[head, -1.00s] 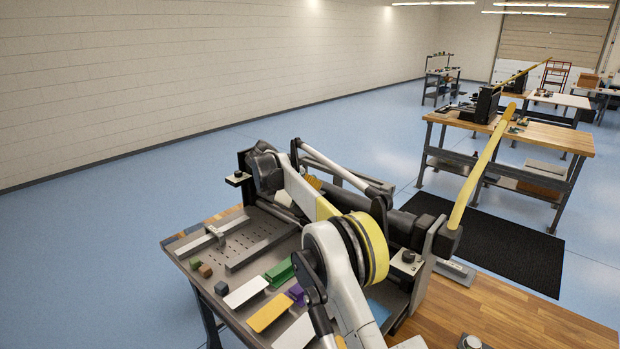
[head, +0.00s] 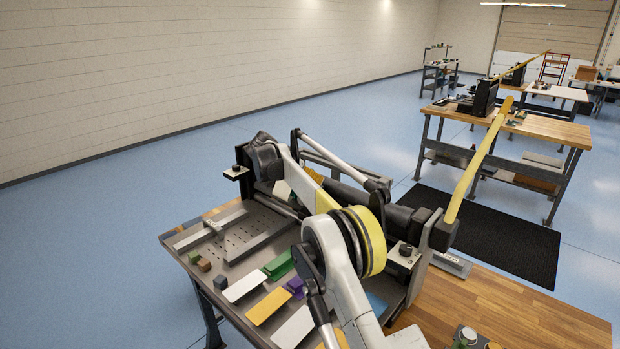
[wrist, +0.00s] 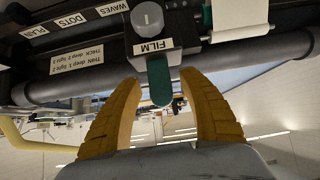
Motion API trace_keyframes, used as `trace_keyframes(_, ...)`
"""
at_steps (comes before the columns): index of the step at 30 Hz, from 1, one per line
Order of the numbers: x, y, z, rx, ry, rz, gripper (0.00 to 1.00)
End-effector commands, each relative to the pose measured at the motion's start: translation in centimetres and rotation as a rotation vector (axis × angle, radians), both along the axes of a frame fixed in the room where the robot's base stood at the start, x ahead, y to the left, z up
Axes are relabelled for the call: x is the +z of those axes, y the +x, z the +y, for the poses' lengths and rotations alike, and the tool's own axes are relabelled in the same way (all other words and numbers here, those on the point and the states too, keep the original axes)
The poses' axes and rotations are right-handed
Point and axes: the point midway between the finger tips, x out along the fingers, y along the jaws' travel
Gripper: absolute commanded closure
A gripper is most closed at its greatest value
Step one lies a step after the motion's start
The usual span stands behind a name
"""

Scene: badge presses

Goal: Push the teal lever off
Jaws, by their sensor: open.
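The teal lever (wrist: 159,80) shows in the wrist view below a white label reading FILM (wrist: 153,46) and a grey round knob (wrist: 147,18). It points down the picture, between the two yellow fingers of my gripper (wrist: 160,86). My gripper is open, with a finger on either side of the lever. I cannot tell whether either finger touches it. In the head view my arm hides the lever, and I cannot make out my fingers there.
The press has a long yellow handle (head: 480,160) at its right. A dark bar (wrist: 75,88) crosses behind the lever. Coloured plates, such as a yellow one (head: 270,306), lie on the grey bench top. Another workbench (head: 540,130) stands farther back.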

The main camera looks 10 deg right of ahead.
Motion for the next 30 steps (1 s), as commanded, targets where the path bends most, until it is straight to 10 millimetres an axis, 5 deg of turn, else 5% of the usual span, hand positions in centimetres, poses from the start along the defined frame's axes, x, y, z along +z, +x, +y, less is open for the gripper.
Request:
trace_keyframes(18,7.0,-4.7,6.5,0.000,0.000,0.000,0.51)
trace_keyframes(30,7.8,-5.3,7.2,-0.001,0.000,0.000,0.51)
